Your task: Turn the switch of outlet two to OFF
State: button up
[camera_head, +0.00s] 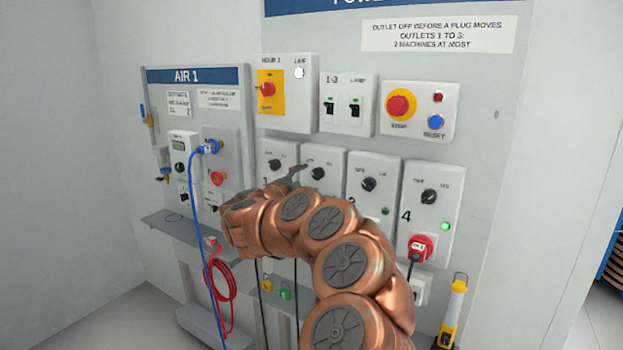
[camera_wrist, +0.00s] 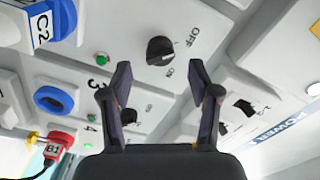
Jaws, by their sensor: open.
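The switch of outlet two is a black round knob (camera_wrist: 160,50) with OFF and ON printed beside it. It lies ahead of my open, empty gripper (camera_wrist: 160,72) in the wrist view, roughly in line with the gap between the fingers, apparently untouched. I cannot surely tell which label its pointer meets. A green lamp (camera_wrist: 102,58) shows on its plate. In the head view the knob (camera_head: 317,173) sits on the second plate, just right of my dark fingers (camera_head: 296,173). My arm hides the lower part of that plate.
Outlet three's knob (camera_head: 368,184) and outlet four's knob (camera_head: 428,196) are to the right. A red plug (camera_head: 420,247) is in outlet four. A blue plug marked C2 (camera_wrist: 48,20) is near outlet two's knob. Black toggles (camera_head: 355,108) and a red stop button (camera_head: 400,105) are above.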

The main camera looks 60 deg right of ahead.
jog(key=a, duration=0.8)
jog(key=shift+s, duration=0.15)
dwell(0.4)
